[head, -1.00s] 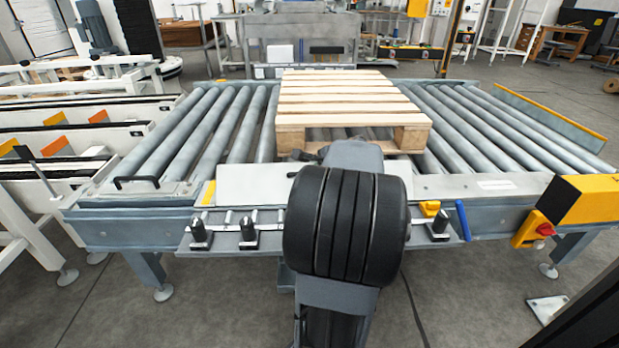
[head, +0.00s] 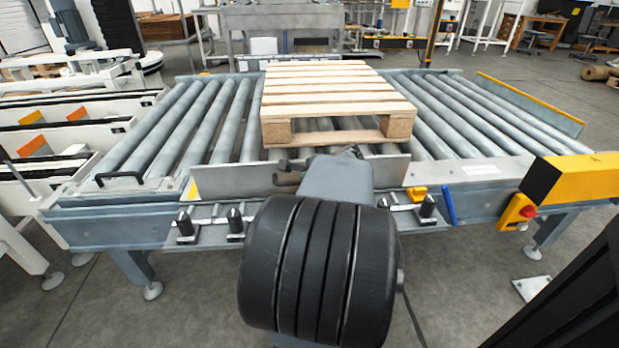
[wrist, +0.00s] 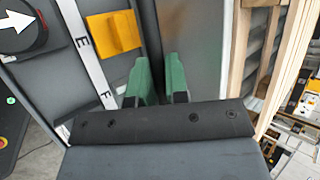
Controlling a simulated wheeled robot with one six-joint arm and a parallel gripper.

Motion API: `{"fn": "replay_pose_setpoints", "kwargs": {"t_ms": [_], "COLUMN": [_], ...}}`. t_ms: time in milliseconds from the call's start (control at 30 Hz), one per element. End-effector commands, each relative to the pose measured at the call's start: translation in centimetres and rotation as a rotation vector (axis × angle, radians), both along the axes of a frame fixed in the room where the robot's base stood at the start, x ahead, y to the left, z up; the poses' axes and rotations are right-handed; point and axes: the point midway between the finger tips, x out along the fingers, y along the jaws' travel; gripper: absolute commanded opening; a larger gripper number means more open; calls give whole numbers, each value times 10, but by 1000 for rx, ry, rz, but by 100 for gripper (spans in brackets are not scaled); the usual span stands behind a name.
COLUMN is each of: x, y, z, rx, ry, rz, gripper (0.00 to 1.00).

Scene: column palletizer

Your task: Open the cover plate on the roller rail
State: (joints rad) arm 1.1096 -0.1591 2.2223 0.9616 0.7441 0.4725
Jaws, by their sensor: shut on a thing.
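The cover plate (head: 235,180) is a long light-grey strip on the front edge of the roller rail (head: 205,125). It stands tilted up, with its broad face toward me, just in front of the pallet. My arm hides its middle in the head view. In the wrist view the plate (wrist: 190,35) is a smooth grey panel running up from the fingers. My gripper (wrist: 158,82) has green fingers shut on the cover plate; the exact contact is partly hidden. In the head view the gripper is mostly hidden behind my arm.
A wooden pallet (head: 330,97) rests on the rollers close behind the plate. Black clamps (head: 235,222), a yellow block (head: 417,193) and a blue handle (head: 449,206) line the front ledge. A yellow box with a red knob (head: 520,211) is at the right.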

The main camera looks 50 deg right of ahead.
Motion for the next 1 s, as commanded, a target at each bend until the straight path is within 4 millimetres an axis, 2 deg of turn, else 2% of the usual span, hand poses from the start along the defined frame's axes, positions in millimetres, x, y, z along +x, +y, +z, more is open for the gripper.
{"fn": "replay_pose_setpoints", "kwargs": {"t_ms": [33, 500, 533, 767, 800, 1000], "x": [-1, -1, -1, -1, -1, -1], "y": [2, 3, 3, 2, 2, 2], "z": [-7, -7, -7, -4, -4, -2], "rx": [15, 15, 15, 8, 7, 5], "ry": [6, 5, 5, 2, 1, 0], "rz": [-4, -3, -3, -2, -2, -1], "gripper": [0, 0, 16, 38, 40, 40]}}
